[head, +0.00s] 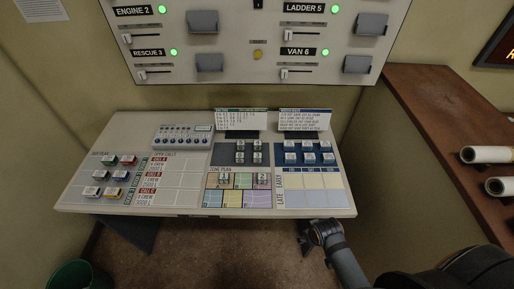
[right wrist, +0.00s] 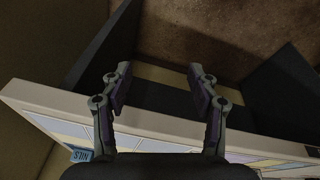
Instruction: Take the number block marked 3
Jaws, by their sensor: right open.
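Several small grey number blocks stand in a dark tray (head: 227,155) at the middle of the console. Their digits are too small to read surely, so I cannot tell which is marked 3. Two more number blocks, seemingly a 1 (head: 224,178) and a 2 (head: 262,180), stand on the coloured zone plan (head: 225,197). My right gripper (head: 305,238) is just off the console's front edge, to the right of and nearer than the blocks. In the right wrist view the gripper (right wrist: 158,78) is open and empty, its fingers past the edge. My left gripper is not in view.
The sloping console (head: 180,125) carries blue name blocks (head: 307,157) at right and coloured blocks (head: 109,175) at left. Two upright cards (head: 304,120) stand behind the trays. A wooden counter (head: 430,110) with white rolls (head: 487,154) is at right.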

